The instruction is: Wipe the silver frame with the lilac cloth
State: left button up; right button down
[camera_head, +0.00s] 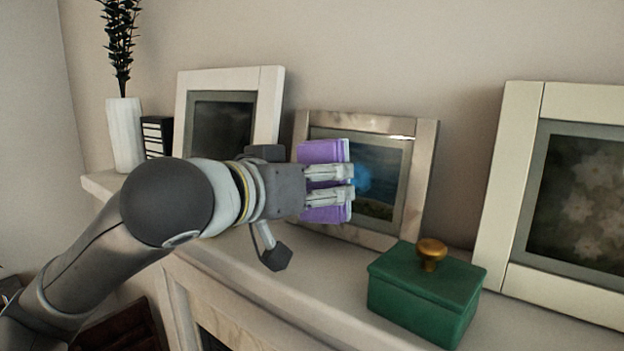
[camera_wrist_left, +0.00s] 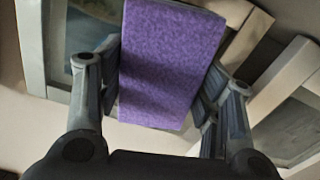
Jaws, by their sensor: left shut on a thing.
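The silver frame (camera_head: 420,175) leans against the wall on the mantel, in the middle of the head view, around a blue landscape picture. My left gripper (camera_head: 346,183) is shut on the lilac cloth (camera_head: 322,152), a thick folded pad that shows above and below the fingers. It is in front of the left part of the picture and hides some of it. The cloth also fills the middle of the left wrist view (camera_wrist_left: 170,65), between the two fingers, with a frame behind it. I cannot tell whether the cloth touches the frame. My right gripper is not in view.
A green box (camera_head: 420,300) with a gold knob stands right of my left gripper, near the mantel's front. A white frame (camera_head: 270,105) and white vase (camera_head: 124,135) stand at left. A large cream frame (camera_head: 510,170) is at right. Bare mantel (camera_head: 270,290) lies below my gripper.

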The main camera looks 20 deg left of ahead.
aim_at(368, 189)
pick_arm(q)
jog(key=shift+s+d+p, duration=0.2)
jog(key=shift+s+d, duration=0.1)
jog(key=shift+d, duration=0.55)
jog(key=shift+s+d+p, duration=0.15)
jog(key=shift+s+d, duration=0.1)
jog(key=shift+d, duration=0.65)
jog(key=shift+s+d+p, duration=0.2)
jog(key=shift+s+d, duration=0.1)
jog(key=shift+d, duration=0.55)
jog(key=shift+s+d, duration=0.25)
jog(key=shift+d, duration=0.4)
jog(key=shift+w+a, duration=0.15)
jog(key=shift+a, duration=0.2)
jog(key=shift+w+a, duration=0.3)
jog(key=shift+a, duration=0.55)
jog(key=shift+w+a, duration=0.25)
jog(key=shift+a, duration=0.6)
jog(key=shift+w+a, duration=0.3)
jog(key=shift+a, duration=0.55)
jog(key=shift+w+a, duration=0.3)
jog(key=shift+a, duration=0.5)
